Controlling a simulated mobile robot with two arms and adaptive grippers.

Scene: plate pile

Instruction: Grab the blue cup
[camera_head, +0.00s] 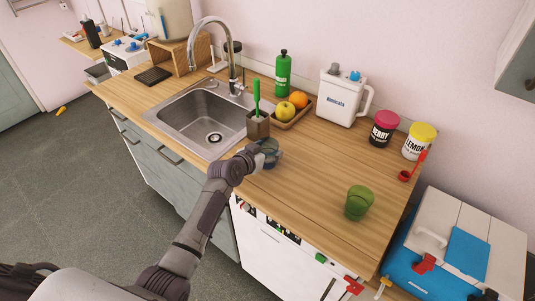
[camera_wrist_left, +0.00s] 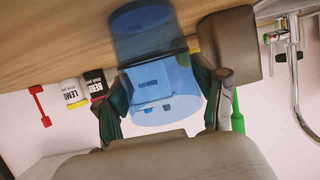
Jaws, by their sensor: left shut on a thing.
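The blue cup (camera_wrist_left: 158,70) is translucent and shows upside down in the left wrist view, between the two fingers of my left gripper (camera_wrist_left: 165,100). The fingers press on its sides. In the head view my left gripper (camera_head: 262,157) is at the counter's front edge beside the sink, and the blue cup (camera_head: 268,146) shows only in part behind it. I cannot tell for sure whether the cup still touches the counter. My right gripper is not in view.
A brown holder with a green brush (camera_head: 257,122) stands close behind the cup, beside the sink (camera_head: 205,118). A fruit tray (camera_head: 303,112), white canister (camera_head: 339,98) and two jars stand farther back. A green cup (camera_head: 358,203) stands to the right. The counter between is clear.

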